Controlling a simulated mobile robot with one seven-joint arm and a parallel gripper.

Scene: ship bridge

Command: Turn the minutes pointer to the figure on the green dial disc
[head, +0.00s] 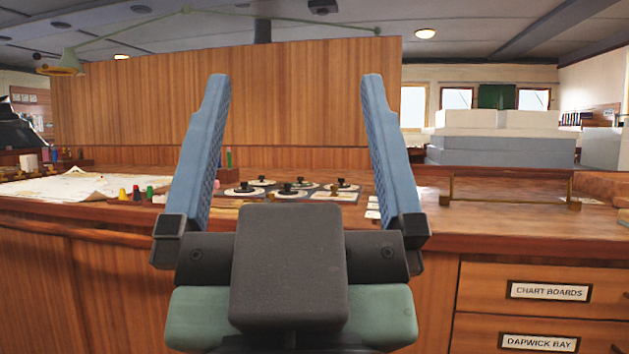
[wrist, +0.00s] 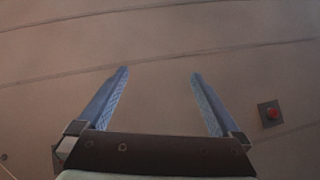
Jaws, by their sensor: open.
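My gripper (head: 295,78) is open and empty in the head view, its two blue fingers pointing up in front of the wooden panel. In the wrist view the open fingers (wrist: 160,73) have only a plain brownish surface beyond them. Several round dials (head: 290,194) with dark knobs lie on the counter, seen between the fingers and apart from them. They are small and seen at a low angle. I cannot tell which disc is green, nor make out a minutes pointer or any figures. The wrist view shows no dials.
The wooden counter (head: 480,225) runs across the view. A low brass rail (head: 510,176) stands to the right. A tall wooden panel (head: 130,110) rises behind. The wrist view shows a red button (wrist: 272,113).

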